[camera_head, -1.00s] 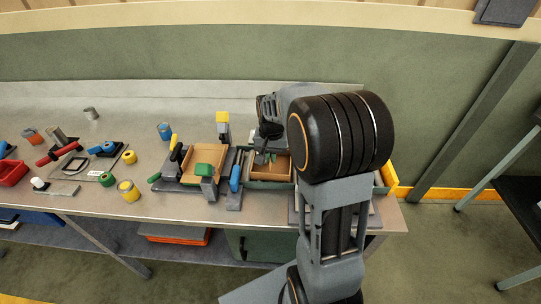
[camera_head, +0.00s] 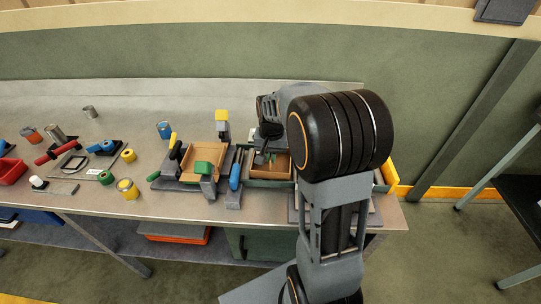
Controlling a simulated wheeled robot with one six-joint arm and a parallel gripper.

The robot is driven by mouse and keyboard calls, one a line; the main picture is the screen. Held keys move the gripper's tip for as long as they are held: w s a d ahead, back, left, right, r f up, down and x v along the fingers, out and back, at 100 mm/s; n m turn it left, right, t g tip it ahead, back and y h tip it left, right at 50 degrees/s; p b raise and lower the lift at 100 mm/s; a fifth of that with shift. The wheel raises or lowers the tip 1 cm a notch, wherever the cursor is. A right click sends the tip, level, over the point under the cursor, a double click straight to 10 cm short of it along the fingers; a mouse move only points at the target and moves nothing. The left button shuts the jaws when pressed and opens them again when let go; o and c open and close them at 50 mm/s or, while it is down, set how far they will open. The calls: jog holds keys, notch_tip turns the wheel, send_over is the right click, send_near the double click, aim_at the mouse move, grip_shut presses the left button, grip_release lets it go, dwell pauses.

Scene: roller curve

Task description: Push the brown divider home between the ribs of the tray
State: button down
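A dark green tray (camera_head: 268,183) stands on the bench just left of my forearm, with brown surfaces (camera_head: 284,166) showing inside it. I cannot tell the brown divider apart from the rest of the brown interior, and the ribs are too small to make out. My gripper (camera_head: 268,158) points down into or just above the back of this tray. The wrist and the large black joint hide much of the tray's right side and the fingers. Whether the gripper is open or shut, or touches the divider, does not show.
Left of the tray stand a blue-handled tool (camera_head: 235,175), an orange-brown tray (camera_head: 190,177) with a green block (camera_head: 203,168), and a yellow-topped post (camera_head: 222,116). Cans and tools lie farther left. The bench's back strip is mostly clear.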

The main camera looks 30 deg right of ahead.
jog(key=shift+f, duration=0.4)
dwell(0.3)
jog(key=c, duration=0.8)
grip_release()
jog(key=shift+c, duration=0.2)
jog(key=shift+r, duration=0.1)
jog(key=shift+r+p, duration=2.55)
jog(key=shift+r, duration=0.9)
